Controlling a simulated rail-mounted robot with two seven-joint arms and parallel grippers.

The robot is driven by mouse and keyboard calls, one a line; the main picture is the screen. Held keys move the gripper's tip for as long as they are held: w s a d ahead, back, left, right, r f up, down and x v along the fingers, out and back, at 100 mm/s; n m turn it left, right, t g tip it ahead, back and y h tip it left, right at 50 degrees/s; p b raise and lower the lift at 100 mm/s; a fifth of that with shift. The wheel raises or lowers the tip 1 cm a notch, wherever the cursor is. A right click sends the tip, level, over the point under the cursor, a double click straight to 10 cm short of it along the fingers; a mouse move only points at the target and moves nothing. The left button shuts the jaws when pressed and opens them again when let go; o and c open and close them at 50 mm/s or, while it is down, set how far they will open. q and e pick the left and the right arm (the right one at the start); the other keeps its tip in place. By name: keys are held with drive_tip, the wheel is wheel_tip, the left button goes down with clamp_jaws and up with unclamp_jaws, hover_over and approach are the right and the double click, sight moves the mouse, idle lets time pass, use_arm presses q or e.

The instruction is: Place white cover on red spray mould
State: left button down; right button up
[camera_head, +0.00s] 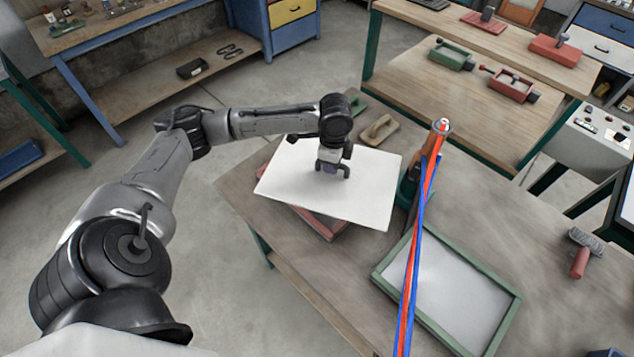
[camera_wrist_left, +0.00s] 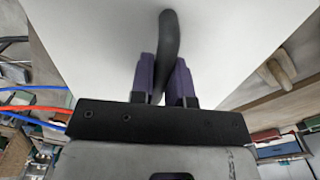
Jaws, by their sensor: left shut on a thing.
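The white cover (camera_head: 372,190) is a flat pale sheet at the middle of the table in the head view. My left gripper (camera_head: 332,172) is above it, shut on its dark handle. The left wrist view shows the curved handle (camera_wrist_left: 171,50) between the fingers, with the white sheet (camera_wrist_left: 90,45) behind. The red mould (camera_head: 322,224) lies under the cover; only its front and left edges show. The cover is skewed relative to the mould. I cannot tell whether they touch. My right gripper is not in view.
A green-framed tray (camera_head: 450,290) lies to the right on the table (camera_head: 520,235). A spray tool (camera_head: 437,140) with red and blue hoses stands between it and the cover. A wooden float (camera_head: 380,128) lies behind the cover, and a red-handled brush (camera_head: 581,255) lies at right.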

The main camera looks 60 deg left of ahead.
use_arm(q)
drive_tip(key=a+m, duration=0.1)
drive_tip(key=a, duration=0.1)
drive_tip(key=a+m+b, duration=0.1)
drive_tip(key=a+m, duration=0.1)
drive_tip(key=a+f+m, duration=0.1)
drive_tip(key=a+m, duration=0.1)
drive_tip(key=a, duration=0.1)
drive_tip(key=shift+s+a+f+b, duration=0.1)
drive_tip(key=shift+s+b, duration=0.1)
drive_tip(key=shift+b, duration=0.1)
drive_tip(key=shift+a+f, duration=0.1)
drive_tip(key=shift+f, duration=0.1)
wheel_tip(320, 180, down, 9)
drive_tip(key=shift+f+b, duration=0.15)
drive_tip(key=shift+b, duration=0.35)
drive_tip(key=c, duration=1.6)
unclamp_jaws()
drive_tip(key=shift+f, duration=0.2)
drive_tip(key=o, duration=0.5)
